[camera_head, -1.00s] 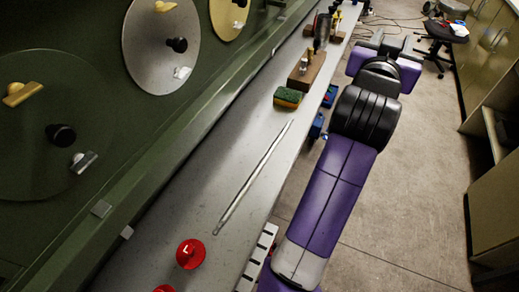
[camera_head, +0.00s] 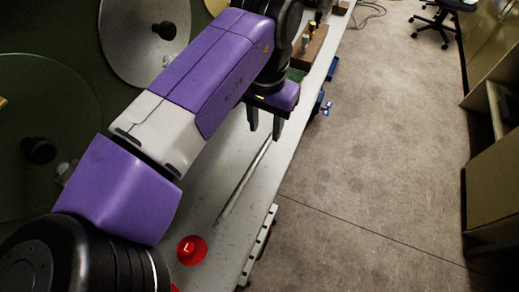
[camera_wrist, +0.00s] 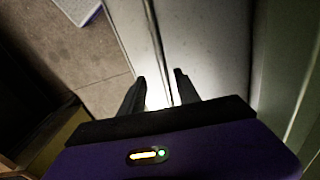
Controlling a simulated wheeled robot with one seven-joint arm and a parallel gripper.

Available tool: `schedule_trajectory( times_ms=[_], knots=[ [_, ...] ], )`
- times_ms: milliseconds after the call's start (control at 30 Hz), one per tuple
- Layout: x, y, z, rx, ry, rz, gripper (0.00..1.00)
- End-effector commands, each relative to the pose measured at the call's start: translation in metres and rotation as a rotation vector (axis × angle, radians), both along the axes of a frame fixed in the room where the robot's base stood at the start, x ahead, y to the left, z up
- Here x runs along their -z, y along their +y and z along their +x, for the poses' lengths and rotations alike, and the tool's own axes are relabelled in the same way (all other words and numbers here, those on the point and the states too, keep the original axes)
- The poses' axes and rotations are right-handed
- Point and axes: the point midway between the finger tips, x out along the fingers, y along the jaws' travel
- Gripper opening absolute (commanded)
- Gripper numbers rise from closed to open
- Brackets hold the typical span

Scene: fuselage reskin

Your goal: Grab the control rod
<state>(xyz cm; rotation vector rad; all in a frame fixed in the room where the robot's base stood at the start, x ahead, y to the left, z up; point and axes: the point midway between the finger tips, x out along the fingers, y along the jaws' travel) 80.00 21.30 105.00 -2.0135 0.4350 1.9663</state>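The control rod (camera_head: 243,181) is a long thin grey bar lying lengthwise on the grey bench (camera_head: 262,190). Its far end is hidden behind my gripper (camera_head: 266,130). My gripper is open and empty above the far part of the rod, fingers pointing down. In the wrist view, a thin line that looks like the rod (camera_wrist: 156,38) runs between the spread fingertips (camera_wrist: 160,78). I cannot tell how high the fingers are above it.
A red round knob marked L (camera_head: 191,250) stands near the rod's near end. A wooden block (camera_head: 310,45) with small items stands farther along the bench. Green panels with a round metal cover (camera_head: 135,50) line the left.

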Motion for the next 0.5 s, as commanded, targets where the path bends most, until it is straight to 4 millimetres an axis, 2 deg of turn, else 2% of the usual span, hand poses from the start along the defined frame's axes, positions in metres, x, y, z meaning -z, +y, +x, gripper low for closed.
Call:
schedule_trajectory(
  times_ms=[167, 500],
  knots=[
    [0.009, 0.002, -0.007, -0.001, 0.028, 0.011, 0.39],
    [0.045, 0.007, -0.007, 0.000, 0.026, 0.013, 0.39]
  ],
)
